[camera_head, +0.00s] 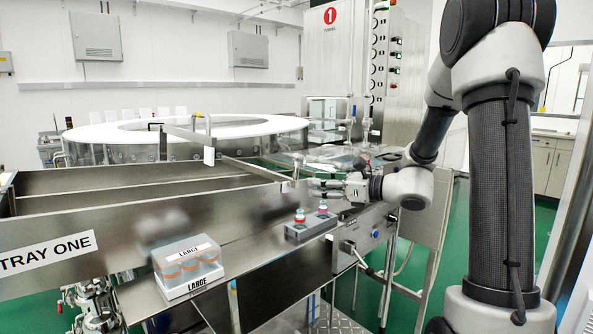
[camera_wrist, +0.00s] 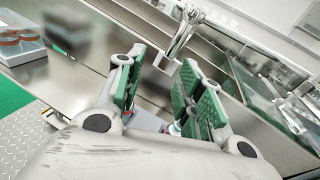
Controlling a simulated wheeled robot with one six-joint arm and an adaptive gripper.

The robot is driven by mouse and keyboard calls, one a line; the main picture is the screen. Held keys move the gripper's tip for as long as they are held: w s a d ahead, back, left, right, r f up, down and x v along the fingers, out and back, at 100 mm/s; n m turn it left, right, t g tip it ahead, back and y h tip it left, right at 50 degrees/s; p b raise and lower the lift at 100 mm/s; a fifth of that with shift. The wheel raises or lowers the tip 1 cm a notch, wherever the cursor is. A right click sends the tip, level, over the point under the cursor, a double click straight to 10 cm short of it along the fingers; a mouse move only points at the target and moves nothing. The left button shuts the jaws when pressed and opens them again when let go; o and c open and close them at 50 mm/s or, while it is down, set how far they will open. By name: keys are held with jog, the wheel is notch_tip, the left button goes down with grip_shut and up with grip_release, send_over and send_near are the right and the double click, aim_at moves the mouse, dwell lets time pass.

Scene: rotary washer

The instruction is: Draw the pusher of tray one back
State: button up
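Tray one is a long steel tray whose front wall bears the label TRAY ONE (camera_head: 45,252). A metal bar, which looks like its pusher (camera_head: 255,169), lies across the right end of the tray. A small upright metal post (camera_head: 295,168), probably the pusher's handle, stands at the bar's near end. In the wrist view the metal handle (camera_wrist: 186,32) rises just beyond my fingertips. My gripper (camera_head: 312,187) reaches in from the right, close to the post. In the wrist view my gripper (camera_wrist: 163,82) is open, its green pads apart with nothing held between them.
A clear box marked LARGE (camera_head: 188,265) sits at the tray's front edge. The white rotary ring (camera_head: 190,130) and the steel tunnel cabinet (camera_head: 335,50) are behind.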

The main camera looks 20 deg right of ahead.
aim_at(297, 179)
jog(key=w+a+r+m, duration=0.1)
jog(key=w, duration=0.1)
jog(key=w+a+r+t, duration=0.1)
jog(key=w+a, duration=0.1)
jog(key=w, duration=0.1)
jog(key=w+a+m, duration=0.1)
jog(key=w+a, duration=0.1)
jog(key=shift+w+r+m+t, duration=0.15)
jog(key=shift+r+m+t, duration=0.15)
jog(key=shift+r, duration=0.1)
grip_shut()
